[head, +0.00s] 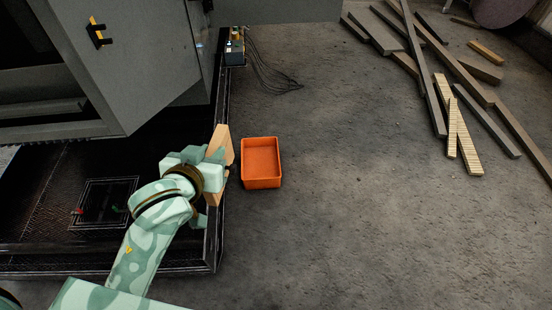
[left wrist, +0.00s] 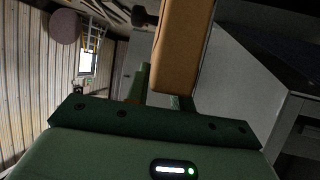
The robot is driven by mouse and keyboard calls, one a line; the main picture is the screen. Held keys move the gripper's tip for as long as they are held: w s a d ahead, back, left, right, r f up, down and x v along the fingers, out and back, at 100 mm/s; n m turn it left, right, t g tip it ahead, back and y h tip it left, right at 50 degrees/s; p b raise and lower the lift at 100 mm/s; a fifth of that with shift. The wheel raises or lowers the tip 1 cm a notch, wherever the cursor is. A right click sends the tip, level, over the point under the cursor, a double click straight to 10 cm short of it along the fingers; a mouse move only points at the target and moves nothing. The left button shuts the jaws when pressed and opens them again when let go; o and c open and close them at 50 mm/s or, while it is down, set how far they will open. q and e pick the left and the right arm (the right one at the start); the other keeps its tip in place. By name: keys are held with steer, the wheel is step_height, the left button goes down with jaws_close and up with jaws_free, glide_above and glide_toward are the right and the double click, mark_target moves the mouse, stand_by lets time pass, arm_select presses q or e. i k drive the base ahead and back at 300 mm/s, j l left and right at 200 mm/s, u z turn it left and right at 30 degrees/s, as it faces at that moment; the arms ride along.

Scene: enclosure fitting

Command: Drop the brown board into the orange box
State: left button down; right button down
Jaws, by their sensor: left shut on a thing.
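The brown board (head: 221,143) is a light tan piece that stands out above and below my left gripper (head: 222,168) in the head view. My left gripper is shut on it; the jaws and part of the arm hide its middle. In the left wrist view the board (left wrist: 181,45) rises from between the fingers toward the top edge. The orange box (head: 261,182) is open at the top and looks empty. It sits on the concrete floor just right of the gripper in the head view. The board is left of the box, not over it. My right gripper is out of view.
A large grey cabinet with an open door (head: 130,70) stands at the upper left, on a dark metal platform (head: 40,210). A small control box (head: 235,52) with cables is at its edge. Loose planks (head: 425,75) lie at upper right. The floor right of the box is clear.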

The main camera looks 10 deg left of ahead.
mark_target(261, 164)
steer(key=i+l, duration=0.2)
steer(key=i, duration=0.25)
steer(key=i+l, duration=0.2)
steer(key=i, duration=0.2)
steer(key=i+l, duration=0.25)
steer(key=i, duration=0.2)
steer(key=i+j, duration=0.35)
steer(key=i, duration=0.15)
steer(key=i+j, duration=0.4)
